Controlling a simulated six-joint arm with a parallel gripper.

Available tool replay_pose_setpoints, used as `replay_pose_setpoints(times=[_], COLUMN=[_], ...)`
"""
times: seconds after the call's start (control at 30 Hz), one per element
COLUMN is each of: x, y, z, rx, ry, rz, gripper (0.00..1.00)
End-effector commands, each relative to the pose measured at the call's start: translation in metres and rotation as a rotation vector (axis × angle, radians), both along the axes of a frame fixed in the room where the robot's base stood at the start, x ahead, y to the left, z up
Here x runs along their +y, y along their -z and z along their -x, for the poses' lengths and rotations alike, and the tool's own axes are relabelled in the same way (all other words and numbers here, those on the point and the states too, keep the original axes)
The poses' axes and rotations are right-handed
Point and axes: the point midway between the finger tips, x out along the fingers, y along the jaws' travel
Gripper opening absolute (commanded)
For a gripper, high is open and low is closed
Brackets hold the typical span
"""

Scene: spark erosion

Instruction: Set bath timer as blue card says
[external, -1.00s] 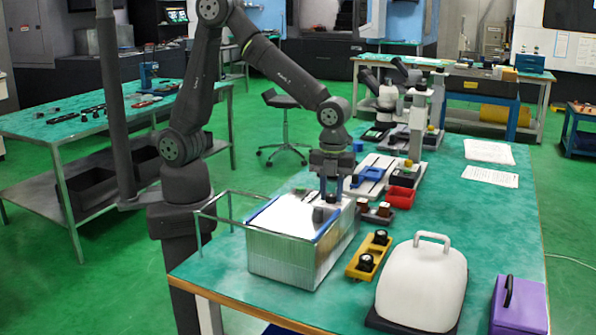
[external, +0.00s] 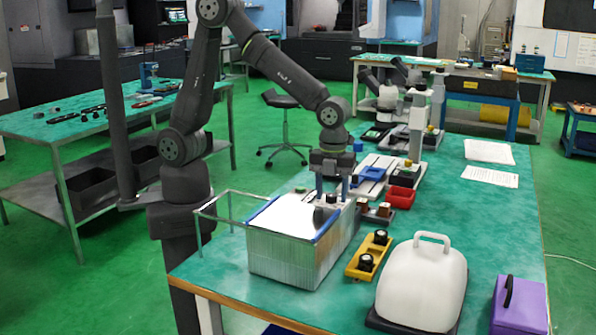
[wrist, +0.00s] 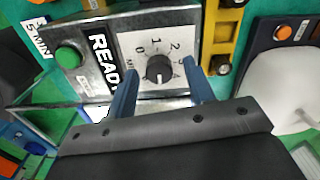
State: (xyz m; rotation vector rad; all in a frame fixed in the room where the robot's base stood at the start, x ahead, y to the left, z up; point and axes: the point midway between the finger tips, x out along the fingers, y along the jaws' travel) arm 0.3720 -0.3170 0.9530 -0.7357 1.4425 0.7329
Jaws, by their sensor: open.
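In the wrist view the bath timer is a pale dial plate (wrist: 138,44) with several numbers and a round black knob (wrist: 159,70). My gripper (wrist: 163,68) is open, with one blue finger on each side of the knob; whether they touch it is unclear. In the external view my gripper (external: 332,190) is low over the right rear of the metal bath box (external: 285,260), and the knob is hard to make out there. A card reading "5 MIN" (wrist: 37,38) is cut off at the wrist view's upper left; its full reading is hidden. The knob's pointer setting is unclear.
A green button (wrist: 68,55) and a "READ…" label (wrist: 102,62) are left of the dial. A clear frame (external: 215,215) juts left.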

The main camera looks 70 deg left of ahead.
Motion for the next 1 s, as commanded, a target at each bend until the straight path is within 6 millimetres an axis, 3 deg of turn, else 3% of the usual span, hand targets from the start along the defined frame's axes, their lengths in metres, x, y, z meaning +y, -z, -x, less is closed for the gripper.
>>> replay_pose_setpoints(times=[0.13,0.27,0.7,1.0], x=[0.0,0.0,0.0,0.0], y=[-0.005,-0.022,-0.127,-0.169], z=[0.0,0.0,0.0,0.0], rx=[-0.001,-0.002,-0.003,-0.002], ry=[0.0,0.0,0.0,0.0], rz=[0.001,0.002,0.002,0.001], gripper=[0.49,0.49,0.49,0.49])
